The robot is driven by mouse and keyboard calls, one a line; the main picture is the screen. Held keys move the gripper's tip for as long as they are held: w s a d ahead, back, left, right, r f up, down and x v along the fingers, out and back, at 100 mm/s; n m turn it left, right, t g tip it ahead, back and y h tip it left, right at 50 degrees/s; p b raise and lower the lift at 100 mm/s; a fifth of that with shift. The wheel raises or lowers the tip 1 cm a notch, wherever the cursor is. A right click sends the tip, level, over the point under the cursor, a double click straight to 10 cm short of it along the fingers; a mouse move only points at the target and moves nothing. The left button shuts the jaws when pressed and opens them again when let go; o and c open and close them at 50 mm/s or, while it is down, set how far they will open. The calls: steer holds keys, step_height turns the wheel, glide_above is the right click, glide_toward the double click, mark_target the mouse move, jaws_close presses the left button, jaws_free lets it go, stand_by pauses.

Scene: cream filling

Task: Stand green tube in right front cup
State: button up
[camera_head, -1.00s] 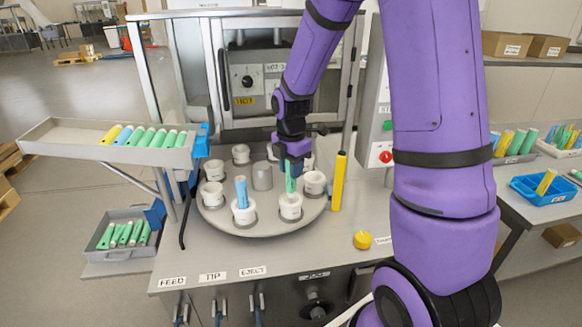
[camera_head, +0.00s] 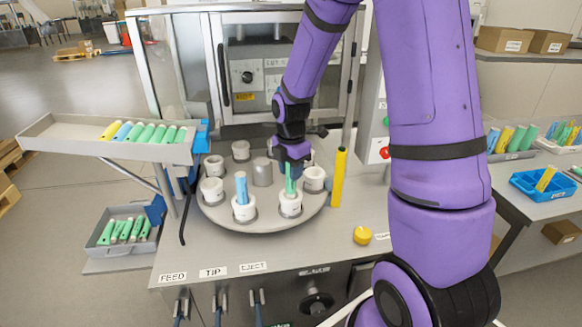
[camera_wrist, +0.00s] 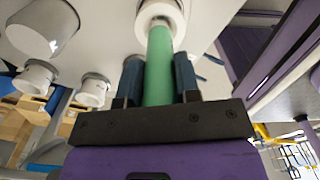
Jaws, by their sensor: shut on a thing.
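The green tube (camera_head: 289,183) stands upright at the right front cup (camera_head: 290,206) of the round turntable (camera_head: 262,228). Its lower end is inside the cup's rim; how deep it sits I cannot tell. My gripper (camera_head: 291,170) is above the cup, shut on the tube's upper part. In the wrist view the green tube (camera_wrist: 159,62) lies between my two dark fingers (camera_wrist: 158,82), and its far end meets the white cup (camera_wrist: 160,10).
A blue tube (camera_head: 241,188) stands in the left front cup (camera_head: 244,210). More white cups (camera_head: 314,179) ring a grey central post (camera_head: 262,173). A yellow post (camera_head: 339,178) rises close on the right. A sloped tray (camera_head: 60,136) of tubes is at left.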

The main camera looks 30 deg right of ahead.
steer(key=shift+f, duration=1)
steer(key=shift+f, duration=0.1)
steer(key=o, duration=1)
steer(key=shift+c, duration=0.2)
step_height(320, 180, up, 11)
steer(key=shift+f, duration=0.1)
